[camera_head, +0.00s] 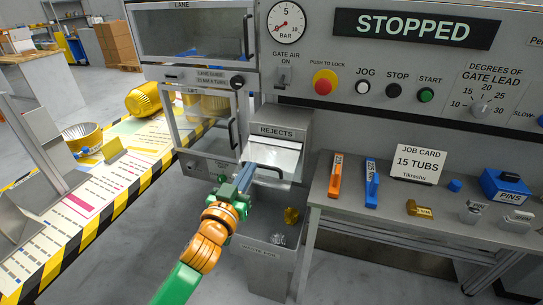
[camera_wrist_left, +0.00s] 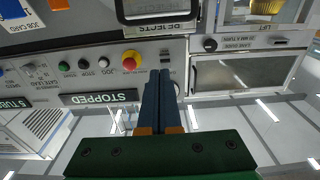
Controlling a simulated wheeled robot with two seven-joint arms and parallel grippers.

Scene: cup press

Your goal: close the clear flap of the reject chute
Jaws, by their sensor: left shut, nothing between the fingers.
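The reject chute (camera_head: 281,118) is a grey box labelled REJECTS on the machine front. Its clear flap (camera_head: 280,158) slants outward below the label, with a dark handle along its lower edge. In the left wrist view, which is upside down, a dark-framed panel under the REJECTS label, apparently the flap (camera_wrist_left: 158,8), is cut off at the top edge. My left gripper (camera_head: 246,171) is shut and empty, with its blue fingers at the flap's lower left; I cannot tell whether they touch it. Its shut fingers also show in the left wrist view (camera_wrist_left: 160,74). My right gripper is not in view.
A grey bin (camera_head: 270,262) with scrap tubs stands below the chute. A side table (camera_head: 330,199) with an orange tool, a blue tool and a job card (camera_head: 421,163) is at the right. A guard door with a handle (camera_head: 233,130) is left of the chute.

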